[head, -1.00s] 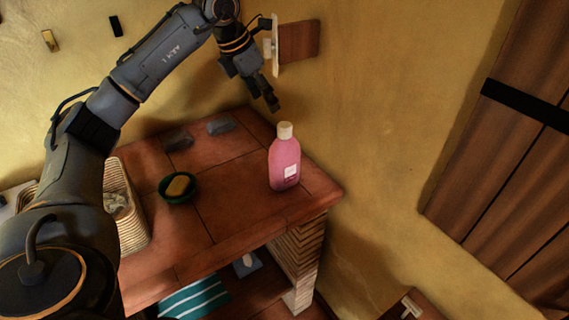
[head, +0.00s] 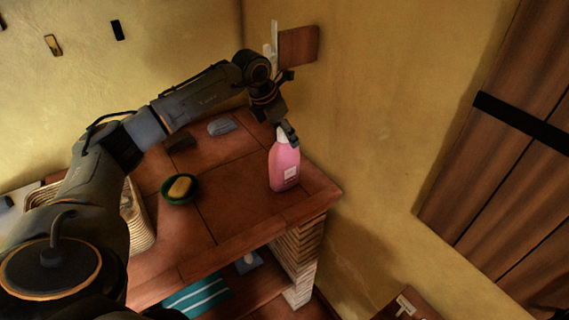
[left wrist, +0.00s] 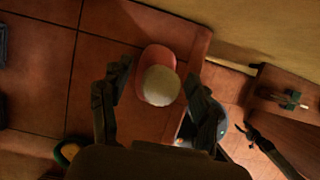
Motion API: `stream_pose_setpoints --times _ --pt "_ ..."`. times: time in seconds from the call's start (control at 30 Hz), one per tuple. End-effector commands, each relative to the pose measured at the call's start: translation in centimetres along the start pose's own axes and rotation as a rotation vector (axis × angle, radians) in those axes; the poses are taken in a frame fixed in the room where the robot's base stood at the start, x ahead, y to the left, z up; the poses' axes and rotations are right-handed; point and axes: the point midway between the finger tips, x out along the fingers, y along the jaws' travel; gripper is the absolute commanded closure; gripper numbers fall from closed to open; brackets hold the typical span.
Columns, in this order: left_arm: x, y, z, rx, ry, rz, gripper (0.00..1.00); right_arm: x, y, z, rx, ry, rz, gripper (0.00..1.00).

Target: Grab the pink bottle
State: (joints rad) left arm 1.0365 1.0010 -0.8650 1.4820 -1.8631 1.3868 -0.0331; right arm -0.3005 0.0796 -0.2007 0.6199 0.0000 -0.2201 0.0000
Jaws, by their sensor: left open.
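The pink bottle (head: 284,168) stands upright near the right corner of the tiled counter (head: 232,222). It has a white label; its cap is mostly hidden by my gripper in the head view. My left gripper (head: 288,134) is at the top of the bottle, pointing down. In the left wrist view the pale cap (left wrist: 160,86) and pink shoulder of the bottle (left wrist: 153,59) lie between the two spread fingers (left wrist: 158,95), with gaps on both sides. The left gripper is open.
A green bowl with a yellow sponge (head: 180,187) sits left of the bottle. Grey and dark blocks (head: 221,126) lie at the back. A wicker basket (head: 141,226) is at the left. A wooden wall fixture (head: 298,46) is above the gripper. The yellow wall is close behind.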

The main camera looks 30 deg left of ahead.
Motion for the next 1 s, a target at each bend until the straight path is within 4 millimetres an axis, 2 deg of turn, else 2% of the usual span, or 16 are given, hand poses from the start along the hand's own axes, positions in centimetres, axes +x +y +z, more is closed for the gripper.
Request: stream_pose_setpoints --times 0.13,0.17,0.4,0.47,1.0 --pt "0.02 0.00 -0.01 0.000 0.000 0.000 0.38 0.05 0.06 0.01 0.000 0.000 0.001 0.44" --pt "0.01 0.00 -0.01 0.000 0.000 0.000 0.42 0.05 0.07 0.01 0.000 0.000 0.001 0.44" --pt "-0.03 0.01 0.00 0.000 0.000 0.000 0.91 0.05 0.09 0.01 0.000 0.000 0.001 0.44" --pt "-0.03 0.01 0.00 0.000 -0.001 0.000 1.00 0.05 0.09 0.00 0.000 0.000 0.001 0.44" --pt "-0.66 0.05 0.40 0.000 -0.007 0.002 1.00 0.47 0.11 0.02 0.001 0.000 0.001 0.44"
